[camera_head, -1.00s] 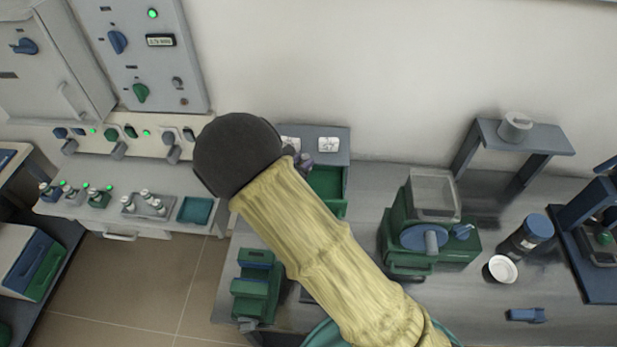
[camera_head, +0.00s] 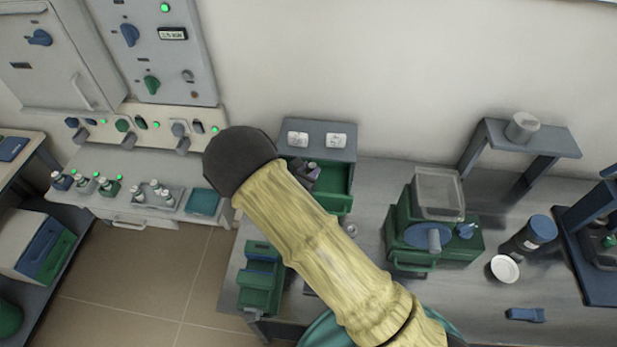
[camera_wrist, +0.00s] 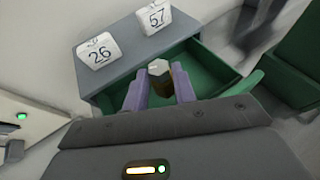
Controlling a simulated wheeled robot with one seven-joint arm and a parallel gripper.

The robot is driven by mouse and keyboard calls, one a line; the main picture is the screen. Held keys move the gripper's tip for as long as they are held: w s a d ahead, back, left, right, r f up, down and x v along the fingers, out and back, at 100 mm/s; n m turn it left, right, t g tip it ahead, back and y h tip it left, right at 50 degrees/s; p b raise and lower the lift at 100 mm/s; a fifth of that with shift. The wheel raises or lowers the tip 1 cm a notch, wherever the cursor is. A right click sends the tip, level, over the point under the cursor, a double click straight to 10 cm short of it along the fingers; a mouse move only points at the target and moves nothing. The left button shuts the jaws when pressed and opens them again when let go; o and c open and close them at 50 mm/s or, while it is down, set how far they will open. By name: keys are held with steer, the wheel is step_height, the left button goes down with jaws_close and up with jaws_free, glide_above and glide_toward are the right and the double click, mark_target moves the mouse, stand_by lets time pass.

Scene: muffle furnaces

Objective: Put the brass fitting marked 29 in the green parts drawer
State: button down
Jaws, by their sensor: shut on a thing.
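My gripper (camera_wrist: 159,88) has purple fingers shut on a brass fitting (camera_wrist: 160,70), which has a pale six-sided top and a darker brass-brown body. No number can be read on it. The green parts drawer (camera_wrist: 205,68) is pulled open under a grey top, and the fitting appears over its opening in the wrist view. I cannot tell how high above the drawer floor it is. In the head view my gripper (camera_head: 306,172) is at the left part of the open drawer (camera_head: 340,182), and my arm hides some of the drawer's front.
The grey cabinet top (camera_wrist: 140,45) carries two white tags, 26 (camera_wrist: 98,53) and 57 (camera_wrist: 153,18). A green machine (camera_head: 435,235) stands right of the drawer. A small metal piece (camera_head: 350,230) lies on the bench before it. A green-and-blue unit (camera_head: 260,280) stands at the bench's left.

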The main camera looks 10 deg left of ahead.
steer(key=shift+f, duration=0.1)
steer(key=shift+w+f+p, duration=0.15)
steer(key=shift+f+p, duration=0.55)
steer(key=shift+f, duration=1.25)
